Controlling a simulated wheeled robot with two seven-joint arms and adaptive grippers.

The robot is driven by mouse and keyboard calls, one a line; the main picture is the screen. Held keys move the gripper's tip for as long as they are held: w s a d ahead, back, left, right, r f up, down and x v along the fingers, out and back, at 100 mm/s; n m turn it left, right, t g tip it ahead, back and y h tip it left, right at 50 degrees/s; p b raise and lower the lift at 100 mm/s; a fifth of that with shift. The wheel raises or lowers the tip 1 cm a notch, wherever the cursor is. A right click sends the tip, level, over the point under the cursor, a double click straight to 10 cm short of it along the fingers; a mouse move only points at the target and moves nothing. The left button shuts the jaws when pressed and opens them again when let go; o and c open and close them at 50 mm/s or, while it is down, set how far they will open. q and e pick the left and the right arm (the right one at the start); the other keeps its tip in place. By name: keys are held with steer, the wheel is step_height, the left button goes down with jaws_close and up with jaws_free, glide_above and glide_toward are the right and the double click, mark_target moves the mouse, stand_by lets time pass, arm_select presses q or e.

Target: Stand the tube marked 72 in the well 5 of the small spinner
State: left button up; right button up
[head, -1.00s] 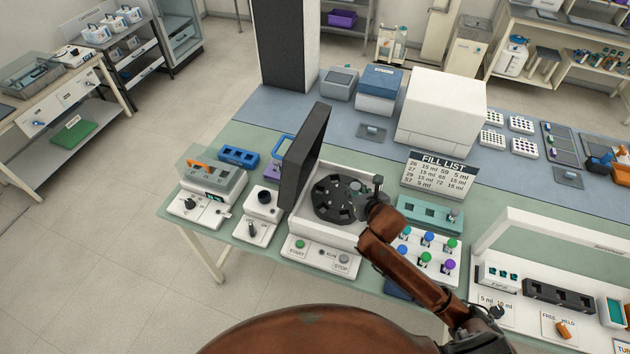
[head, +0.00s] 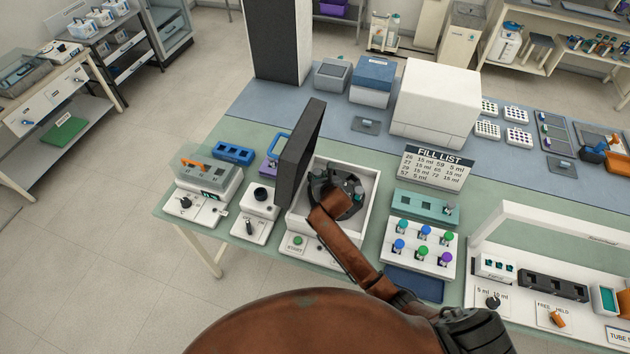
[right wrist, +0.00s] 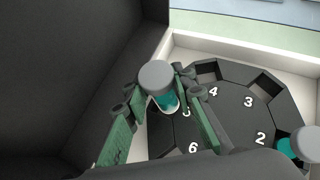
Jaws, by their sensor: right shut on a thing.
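My right gripper (right wrist: 166,90) is shut on a grey-capped tube (right wrist: 158,78) with teal contents. No number on the tube is readable. In the right wrist view the tube is at the printed 5 on the black rotor (right wrist: 232,122); I cannot tell whether its lower end is inside well 5. In the head view the small spinner (head: 369,216) is a white box with its dark lid (head: 301,155) raised, and my right arm covers part of the rotor. A second grey-capped tube (right wrist: 304,143) stands near the 2. My left gripper is not in view.
The raised lid stands close to the left of my right gripper. A rack of coloured-cap tubes (head: 419,249) and a teal block (head: 425,207) are right of the spinner. The fill list (head: 437,167) stands behind them. A blue tray (head: 413,284) lies in front.

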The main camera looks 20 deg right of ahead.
steer(key=shift+w+a+f, duration=0.2)
steer(key=shift+f, duration=0.05)
step_height(320, 180, down, 3)
steer(key=shift+w+a+f+p, duration=0.1)
steer(key=shift+a+p, duration=0.05)
steer(key=shift+p, duration=0.2)
steer(key=shift+f, duration=0.3)
steer(key=o, duration=1)
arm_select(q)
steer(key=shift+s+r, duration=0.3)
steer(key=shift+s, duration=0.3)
arm_select(e)
steer(key=shift+r, duration=0.25)
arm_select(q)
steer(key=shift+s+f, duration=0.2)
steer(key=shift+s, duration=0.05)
arm_select(e)
steer(key=v, duration=1.2)
